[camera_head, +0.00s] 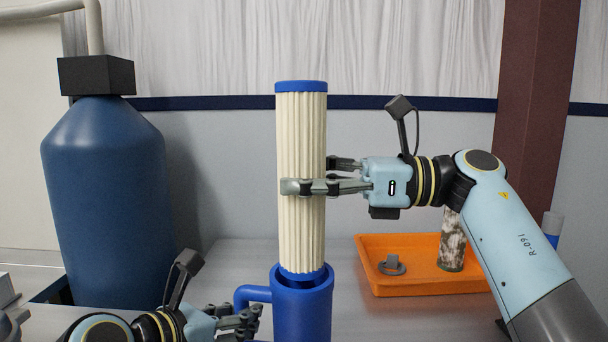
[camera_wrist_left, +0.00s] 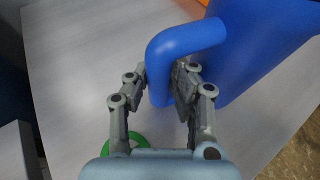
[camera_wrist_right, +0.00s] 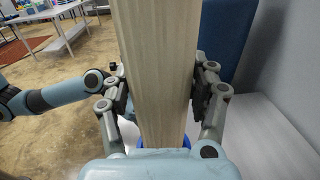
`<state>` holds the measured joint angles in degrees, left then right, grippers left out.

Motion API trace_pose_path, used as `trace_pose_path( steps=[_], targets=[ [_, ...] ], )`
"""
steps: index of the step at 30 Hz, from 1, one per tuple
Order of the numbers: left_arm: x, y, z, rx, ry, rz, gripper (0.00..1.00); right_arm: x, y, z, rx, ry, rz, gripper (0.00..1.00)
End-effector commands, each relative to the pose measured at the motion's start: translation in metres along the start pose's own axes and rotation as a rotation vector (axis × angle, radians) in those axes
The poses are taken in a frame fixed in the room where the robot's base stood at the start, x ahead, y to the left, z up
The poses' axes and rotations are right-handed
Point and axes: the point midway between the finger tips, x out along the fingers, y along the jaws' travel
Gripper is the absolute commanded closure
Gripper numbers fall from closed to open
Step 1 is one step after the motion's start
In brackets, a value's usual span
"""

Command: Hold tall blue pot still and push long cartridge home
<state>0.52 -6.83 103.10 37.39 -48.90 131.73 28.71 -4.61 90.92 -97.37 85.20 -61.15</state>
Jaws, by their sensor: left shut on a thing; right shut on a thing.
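The tall blue pot (camera_head: 303,305) stands upright on the table at the lower middle of the head view. Its blue handle (camera_wrist_left: 178,50) shows in the left wrist view. My left gripper (camera_head: 245,318) is shut on this handle; it also shows in the left wrist view (camera_wrist_left: 165,95). The long cream pleated cartridge (camera_head: 301,225) with blue end caps stands upright, its lower end at the pot's mouth. How deep it sits is hidden by the rim. My right gripper (camera_head: 312,187) is shut around the cartridge's middle; the cartridge fills its fingers in the right wrist view (camera_wrist_right: 158,90).
A large dark blue tank (camera_head: 108,190) stands at the left. A green ring (camera_wrist_left: 128,142) lies below my left gripper.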

Motion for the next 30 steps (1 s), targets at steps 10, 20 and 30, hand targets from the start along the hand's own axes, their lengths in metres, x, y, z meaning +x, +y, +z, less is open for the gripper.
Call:
trace_pose_path(
  steps=[10, 20, 30],
  targets=[
    [0.001, -0.002, -0.008, -0.001, 0.016, -0.005, 1.00, 0.000, 0.000, -0.009, 0.001, -0.001, 0.000, 0.79],
    [0.001, -0.002, -0.008, -0.001, 0.016, -0.006, 1.00, 0.000, 0.000, -0.017, -0.001, -0.001, 0.000, 0.79],
    [0.001, -0.002, -0.008, -0.001, 0.016, -0.006, 1.00, 0.000, 0.000, -0.026, 0.000, -0.001, 0.000, 0.79]
  ],
)
